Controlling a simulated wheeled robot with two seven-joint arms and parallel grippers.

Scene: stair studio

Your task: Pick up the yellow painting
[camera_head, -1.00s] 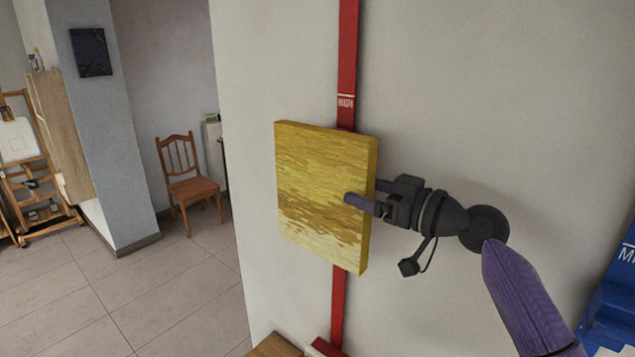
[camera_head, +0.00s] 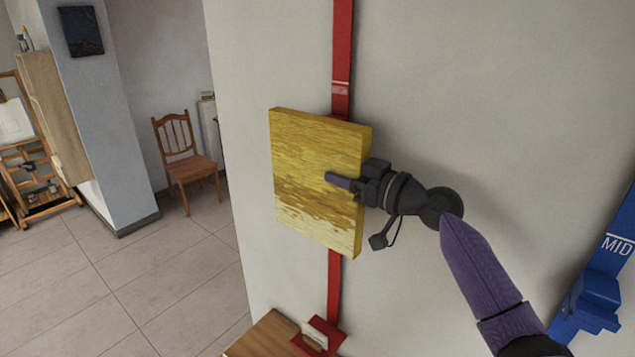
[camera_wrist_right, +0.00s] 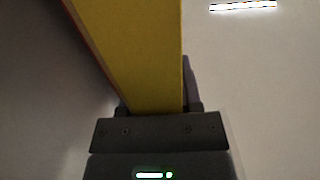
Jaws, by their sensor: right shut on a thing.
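The yellow painting (camera_head: 312,165) is a thick square canvas with yellow and ochre streaks, in front of the white wall and across a red vertical strip in the head view. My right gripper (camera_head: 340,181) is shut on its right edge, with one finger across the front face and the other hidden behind. In the right wrist view the painting's yellow side (camera_wrist_right: 140,55) fills the space between the fingers, close to the gripper body. I cannot tell whether the painting's back touches the strip. My left gripper is not in view.
The red strip (camera_head: 341,50) runs down the wall to a small red holder (camera_head: 318,337) beside a wooden surface (camera_head: 262,335). A blue strip marked MID (camera_head: 612,248) is at the right. A wooden chair (camera_head: 184,165) stands at the left; tiled floor there is open.

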